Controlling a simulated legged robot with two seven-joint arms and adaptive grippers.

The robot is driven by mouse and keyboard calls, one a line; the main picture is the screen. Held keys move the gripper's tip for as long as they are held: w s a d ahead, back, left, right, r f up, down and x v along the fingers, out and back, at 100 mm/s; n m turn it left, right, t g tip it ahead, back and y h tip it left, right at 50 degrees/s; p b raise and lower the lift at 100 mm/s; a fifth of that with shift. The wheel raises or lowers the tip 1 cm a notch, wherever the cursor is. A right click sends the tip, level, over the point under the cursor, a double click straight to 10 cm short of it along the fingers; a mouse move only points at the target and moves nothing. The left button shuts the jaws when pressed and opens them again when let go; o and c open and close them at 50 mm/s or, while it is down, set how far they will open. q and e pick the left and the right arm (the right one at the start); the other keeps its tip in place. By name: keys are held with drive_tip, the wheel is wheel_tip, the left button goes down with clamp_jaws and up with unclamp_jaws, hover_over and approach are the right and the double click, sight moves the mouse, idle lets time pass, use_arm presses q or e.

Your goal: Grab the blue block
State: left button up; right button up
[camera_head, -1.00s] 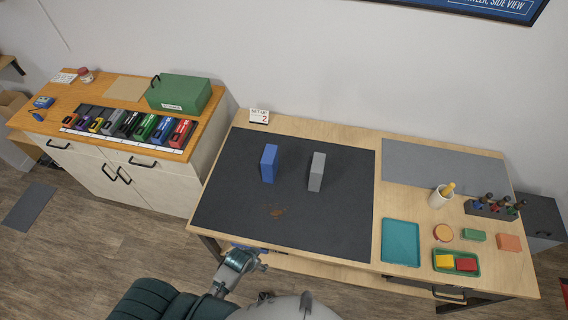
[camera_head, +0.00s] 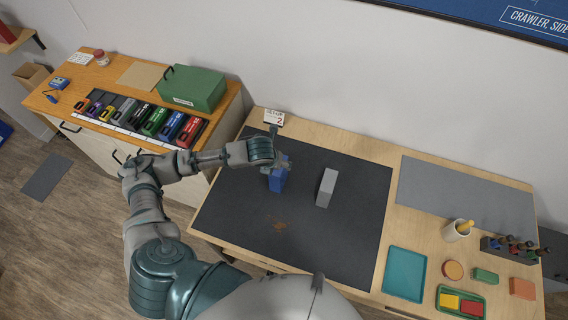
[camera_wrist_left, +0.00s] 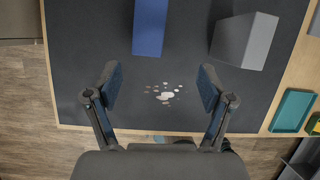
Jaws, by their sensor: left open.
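The blue block (camera_head: 277,183) stands upright on the dark mat, its top partly hidden by my left gripper (camera_head: 282,160). In the left wrist view the blue block (camera_wrist_left: 150,27) lies ahead of my left gripper (camera_wrist_left: 160,86), a little left of the middle between its fingers. The fingers are spread with nothing between them. I cannot tell whether the gripper touches the block. My right gripper is out of view.
A grey block (camera_head: 327,187) stands upright to the right on the dark mat (camera_head: 340,240). A teal tray (camera_head: 405,274) and small coloured blocks are farther right. A number card (camera_head: 274,117) stands behind the mat. The mat's front is clear except for a stain (camera_head: 280,226).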

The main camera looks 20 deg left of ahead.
use_arm(q)
drive_tip(key=a+r, duration=0.1)
drive_tip(key=a, duration=0.1)
drive_tip(key=m, duration=0.1)
hover_over(279, 174)
drive_tip(key=a, duration=0.2)
drive_tip(key=f, duration=0.5)
drive_tip(key=shift+s+d, duration=0.1)
drive_tip(key=shift+s, duration=0.1)
drive_tip(key=x, duration=0.6)
drive_tip(key=shift+w, duration=0.25)
drive_tip(key=shift+f+p, duration=0.3)
drive_tip(key=shift+f, duration=0.2)
drive_tip(key=x, duration=0.4)
drive_tip(key=shift+f, duration=0.35)
drive_tip(key=shift+r, duration=0.1)
clamp_jaws()
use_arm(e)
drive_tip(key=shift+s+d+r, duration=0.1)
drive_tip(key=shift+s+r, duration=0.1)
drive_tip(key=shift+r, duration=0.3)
